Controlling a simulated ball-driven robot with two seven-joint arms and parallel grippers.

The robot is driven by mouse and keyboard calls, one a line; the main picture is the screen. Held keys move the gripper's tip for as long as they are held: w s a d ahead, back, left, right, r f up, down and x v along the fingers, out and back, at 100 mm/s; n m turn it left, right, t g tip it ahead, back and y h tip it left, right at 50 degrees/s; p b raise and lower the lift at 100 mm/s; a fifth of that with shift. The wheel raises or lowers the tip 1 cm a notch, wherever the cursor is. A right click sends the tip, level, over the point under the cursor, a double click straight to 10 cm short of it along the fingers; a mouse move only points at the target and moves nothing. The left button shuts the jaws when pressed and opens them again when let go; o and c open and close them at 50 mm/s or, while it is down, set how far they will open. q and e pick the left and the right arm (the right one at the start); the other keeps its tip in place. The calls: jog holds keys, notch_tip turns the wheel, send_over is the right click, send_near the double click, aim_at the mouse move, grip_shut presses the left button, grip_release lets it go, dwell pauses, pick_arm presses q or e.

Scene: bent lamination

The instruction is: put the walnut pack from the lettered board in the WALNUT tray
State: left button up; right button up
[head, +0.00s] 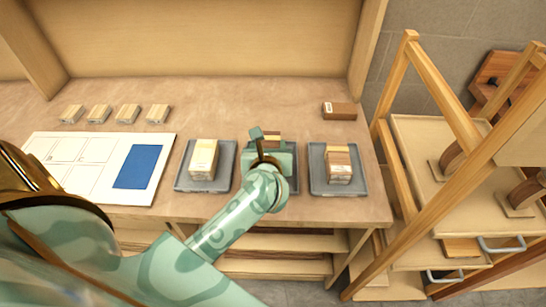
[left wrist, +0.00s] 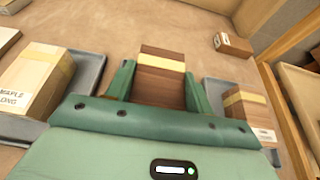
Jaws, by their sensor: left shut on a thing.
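My left gripper (head: 266,142) is over the middle grey tray (head: 292,185). It is shut on a dark brown wood pack with a pale band (left wrist: 160,76), which shows between both fingers in the left wrist view. In the head view the gripper hides most of this pack. I cannot tell whether it touches the tray floor. The lettered board (head: 103,188), white with outlined cells and a blue rectangle, lies at the left; its letters are not legible. I cannot read any tray name. My right gripper is not in view.
The left tray (head: 180,184) holds a pale pack (head: 203,158) labelled MAPLE LONG. The right tray (head: 361,189) holds a brown banded pack (head: 338,164). A dark labelled block (head: 339,110) lies behind it. Several small pale blocks (head: 128,113) stand behind the board. A wooden rack (head: 410,130) stands right.

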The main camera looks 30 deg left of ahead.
pick_arm(q)
jog(key=shift+w+f, duration=0.5)
jog(key=shift+f, duration=0.25)
jog(key=shift+w+f+b, duration=0.1)
jog(key=shift+f+b, duration=0.5)
jog(key=shift+f, duration=0.9)
jog(key=shift+f, duration=0.15)
jog(key=o, duration=1)
jog(key=shift+s+d+r, duration=0.15)
jog(key=shift+s+r, duration=0.05)
jog(key=shift+r, duration=0.1)
jog(key=p+v, duration=0.1)
jog(key=v, duration=1)
jog(key=shift+s+d+p, duration=0.15)
jog(key=shift+s+p, duration=0.15)
